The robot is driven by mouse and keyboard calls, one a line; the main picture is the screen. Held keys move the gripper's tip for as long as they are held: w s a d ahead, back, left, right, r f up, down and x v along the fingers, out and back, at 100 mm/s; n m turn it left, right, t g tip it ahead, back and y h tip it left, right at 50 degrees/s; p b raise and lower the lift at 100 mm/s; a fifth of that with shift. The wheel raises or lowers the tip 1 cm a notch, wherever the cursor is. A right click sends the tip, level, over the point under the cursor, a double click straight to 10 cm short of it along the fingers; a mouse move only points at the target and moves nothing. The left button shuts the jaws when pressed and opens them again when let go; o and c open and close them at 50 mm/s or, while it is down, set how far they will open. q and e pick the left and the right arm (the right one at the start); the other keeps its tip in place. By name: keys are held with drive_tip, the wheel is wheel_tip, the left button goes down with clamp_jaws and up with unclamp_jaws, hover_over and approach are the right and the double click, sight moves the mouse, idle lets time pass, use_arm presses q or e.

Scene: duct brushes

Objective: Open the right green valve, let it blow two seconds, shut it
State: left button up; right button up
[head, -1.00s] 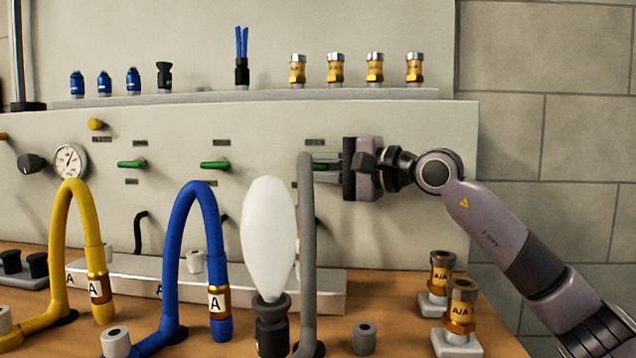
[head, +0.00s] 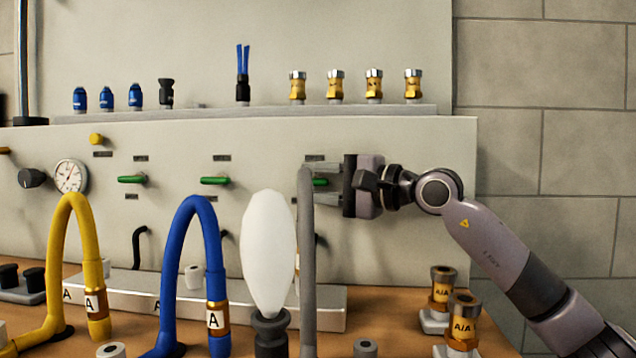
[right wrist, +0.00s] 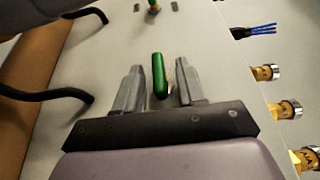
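The right green valve (head: 320,182) is a lever on the pale panel, partly hidden in the head view behind the grey hose and my gripper. In the right wrist view the green lever (right wrist: 160,75) stands between the two grey fingers, with a gap on each side. My right gripper (right wrist: 156,82) is open around it, not touching. It also shows in the head view (head: 322,182), reaching in from the right. Two other green valves, the middle one (head: 214,181) and the left one (head: 131,180), lie level. My left gripper is not in view.
A grey hose (head: 307,270) rises in front of the valve beside a white bulb-shaped brush (head: 268,252). Blue (head: 181,260) and yellow (head: 64,240) hoses stand further left. A shelf (head: 250,113) with fittings runs above. Brass fittings (head: 463,320) stand below my right arm.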

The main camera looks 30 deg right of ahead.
sight(329, 183)
drive_tip(key=v, duration=0.6)
drive_tip(key=shift+d, duration=0.1)
drive_tip(key=shift+s+d, duration=0.2)
drive_tip(key=shift+s, duration=0.25)
